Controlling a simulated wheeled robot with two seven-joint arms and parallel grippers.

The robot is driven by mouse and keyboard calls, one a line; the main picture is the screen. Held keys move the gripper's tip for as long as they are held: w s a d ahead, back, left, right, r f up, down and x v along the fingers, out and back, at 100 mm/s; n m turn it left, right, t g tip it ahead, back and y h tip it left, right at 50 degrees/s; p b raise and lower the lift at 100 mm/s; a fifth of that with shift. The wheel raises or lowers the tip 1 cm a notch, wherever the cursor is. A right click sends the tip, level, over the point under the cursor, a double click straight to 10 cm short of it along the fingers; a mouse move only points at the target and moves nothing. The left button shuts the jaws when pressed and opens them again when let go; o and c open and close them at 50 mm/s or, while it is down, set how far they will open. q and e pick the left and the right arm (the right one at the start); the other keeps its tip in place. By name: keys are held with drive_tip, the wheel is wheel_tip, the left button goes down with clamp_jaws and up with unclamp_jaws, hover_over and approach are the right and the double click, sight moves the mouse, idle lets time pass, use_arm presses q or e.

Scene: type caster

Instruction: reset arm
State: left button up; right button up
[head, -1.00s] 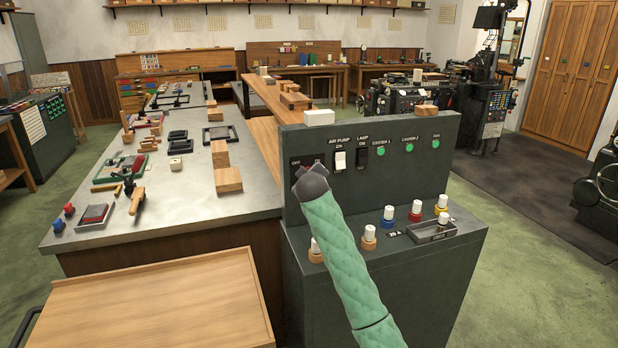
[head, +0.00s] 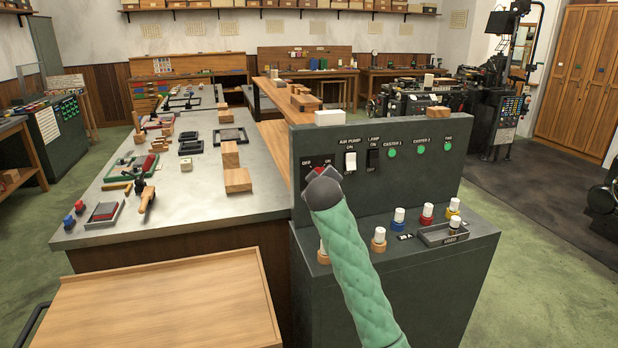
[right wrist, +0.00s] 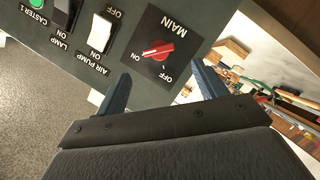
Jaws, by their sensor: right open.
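My right arm, in a green sleeve, reaches up to the dark green control panel (head: 440,170) in the head view. My right gripper (head: 325,186) is in front of the MAIN switch and partly hides it. In the right wrist view the gripper (right wrist: 160,90) is open, its two fingers apart with nothing between them. The red MAIN knob (right wrist: 158,50) lies beyond the fingertips, apart from them. The knob (head: 309,173) shows partly in the head view. My left gripper is not in view.
The white air pump switch (head: 350,162) and dark lamp switch (head: 373,159) are right of MAIN. Several coloured-base knobs and a small tray (head: 444,234) are on the ledge below. A workbench (head: 190,205) with type tools is left, and a wooden top (head: 165,305) is at the front.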

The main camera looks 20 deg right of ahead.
drive_tip(key=s+a+f+m+g+y, duration=0.1)
drive_tip(key=s+a+m+g+y, duration=0.1)
drive_tip(key=s+a+m, duration=0.3)
drive_tip(key=s+a+f+n+g+y, duration=0.1)
drive_tip(key=s+a+f+g, duration=0.15)
drive_tip(key=s+f, duration=1)
drive_tip(key=s+a+f+g+y, duration=0.1)
drive_tip(key=s+f+g, duration=0.2)
drive_tip(key=s+f, duration=0.95)
drive_tip(key=s+f+g, duration=0.2)
drive_tip(key=s+f, duration=0.9)
drive_tip(key=s, duration=0.3)
drive_tip(key=s+a+f+g, duration=0.1)
drive_tip(key=s+f+g, duration=0.2)
drive_tip(key=s+f, duration=0.8)
drive_tip(key=s, duration=0.2)
drive_tip(key=shift+s+f+y, duration=0.25)
drive_tip(key=shift+s+y, duration=0.1)
drive_tip(key=shift+y, duration=0.05)
drive_tip(key=shift+g, duration=0.25)
